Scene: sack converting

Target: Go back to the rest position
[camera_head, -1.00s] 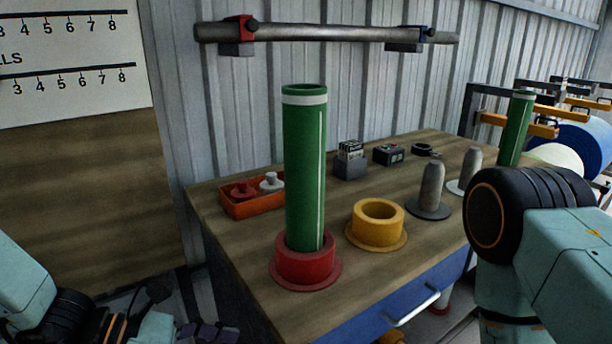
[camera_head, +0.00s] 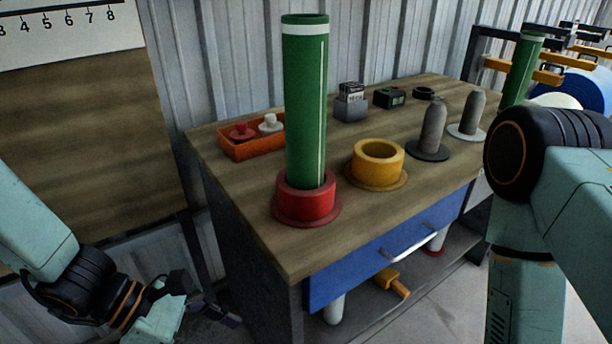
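My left gripper (camera_head: 205,308) is at the lower left, below the tabletop and left of the workbench (camera_head: 250,218). It is dark and partly cut by shadow, and its finger gap is hard to make out. I see nothing held in it. My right arm fills the right side, but its gripper is out of view. A green tube (camera_head: 306,100) with a white band stands upright in a red flanged holder (camera_head: 305,200) on the bench. A yellow flanged ring (camera_head: 377,163) sits to its right, empty. Neither arm touches these things.
An orange tray (camera_head: 252,148) with small parts lies at the back left of the bench. Two grey cones (camera_head: 433,130) stand at the right. A second green tube (camera_head: 522,70) stands behind my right arm. A blue drawer (camera_head: 385,248) with a handle faces front.

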